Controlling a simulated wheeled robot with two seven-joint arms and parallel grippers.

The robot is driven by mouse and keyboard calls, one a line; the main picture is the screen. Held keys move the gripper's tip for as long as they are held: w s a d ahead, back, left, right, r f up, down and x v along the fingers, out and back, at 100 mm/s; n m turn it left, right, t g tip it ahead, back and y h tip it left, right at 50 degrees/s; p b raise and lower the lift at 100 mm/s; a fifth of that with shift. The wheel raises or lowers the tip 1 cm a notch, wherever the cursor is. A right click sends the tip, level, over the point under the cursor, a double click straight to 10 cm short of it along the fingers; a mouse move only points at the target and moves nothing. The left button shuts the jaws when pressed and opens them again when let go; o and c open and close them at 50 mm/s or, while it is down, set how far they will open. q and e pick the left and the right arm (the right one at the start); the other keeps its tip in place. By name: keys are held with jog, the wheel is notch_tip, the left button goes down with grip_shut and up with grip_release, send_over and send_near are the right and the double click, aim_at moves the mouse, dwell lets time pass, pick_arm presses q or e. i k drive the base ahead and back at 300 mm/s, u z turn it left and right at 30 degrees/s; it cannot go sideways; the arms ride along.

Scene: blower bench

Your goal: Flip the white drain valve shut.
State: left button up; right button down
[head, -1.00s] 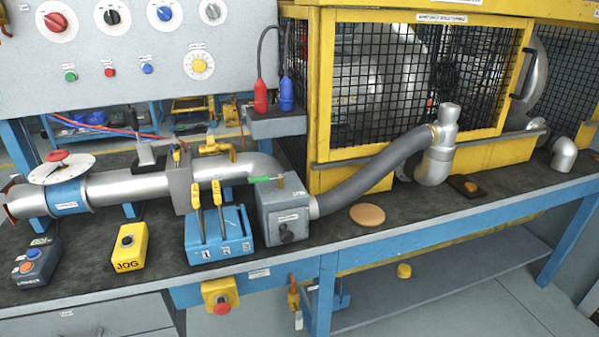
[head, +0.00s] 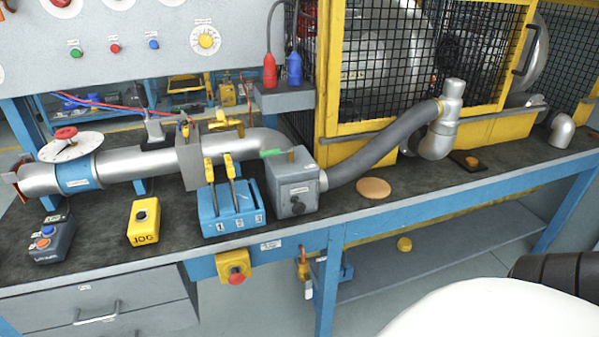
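No part labelled as the drain valve can be read in the head view. A small brass-coloured fitting (head: 303,264) with a white piece (head: 308,288) hangs below the bench's front edge, near the blue leg. It may be the drain valve, but it is too small to tell its position. A white round plate with a red handle (head: 66,134) sits on top of the silver pipe (head: 130,165) at the left. Neither of my grippers is in view. A white rounded surface and a dark ribbed part, likely of my arm, fill the lower right corner.
The bench (head: 330,218) carries a yellow JOG box (head: 143,222), a blue numbered block (head: 229,208) and a grey box (head: 292,190) joined to a hose (head: 385,150). A red button on a yellow box (head: 234,267) juts from the front. A lower shelf (head: 440,250) lies below.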

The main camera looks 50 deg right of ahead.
aim_at(309, 290)
jog(key=u, duration=0.1)
jog(key=k, duration=1.15)
jog(key=z, duration=1.55)
